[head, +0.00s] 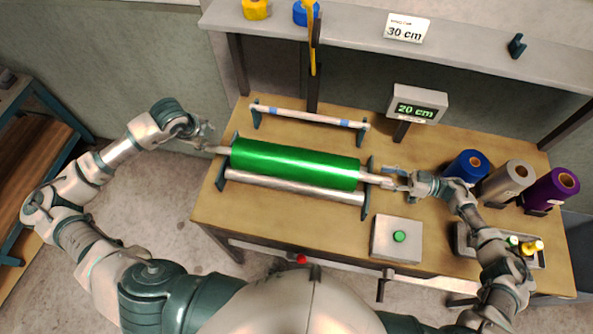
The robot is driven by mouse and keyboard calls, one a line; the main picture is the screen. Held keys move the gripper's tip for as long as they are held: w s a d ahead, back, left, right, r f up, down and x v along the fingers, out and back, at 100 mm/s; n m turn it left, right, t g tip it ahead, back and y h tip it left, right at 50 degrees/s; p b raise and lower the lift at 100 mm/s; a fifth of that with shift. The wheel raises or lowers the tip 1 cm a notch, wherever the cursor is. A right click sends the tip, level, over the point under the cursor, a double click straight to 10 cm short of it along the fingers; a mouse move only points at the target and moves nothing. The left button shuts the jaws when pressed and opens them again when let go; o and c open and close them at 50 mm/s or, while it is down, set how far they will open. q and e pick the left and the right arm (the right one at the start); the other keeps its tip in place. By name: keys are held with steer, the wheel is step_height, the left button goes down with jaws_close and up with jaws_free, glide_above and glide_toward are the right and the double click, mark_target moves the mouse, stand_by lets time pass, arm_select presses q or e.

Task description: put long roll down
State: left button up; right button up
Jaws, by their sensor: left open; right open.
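The long roll (295,164) is a shiny green foil cylinder with a pale shaft sticking out at both ends. It lies across the dark end brackets on the table, just behind a bare silver roller (295,187). My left gripper (209,146) is open beside the left shaft end, at the table's left edge. My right gripper (394,178) is open at the right shaft end. Whether its fingers touch the shaft cannot be told.
A thin bar with blue marks (308,116) stands behind the roll. A display (416,104) reads 20 cm; a shelf sign (406,28) reads 30 cm. Blue (466,166), silver (507,181) and purple (551,190) rolls stand right. A green-button box (397,239) sits in front.

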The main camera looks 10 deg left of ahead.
steer(key=shift+r, duration=0.25)
step_height(320, 180, up, 9)
steer(key=shift+r, duration=0.2)
stand_by(0.5)
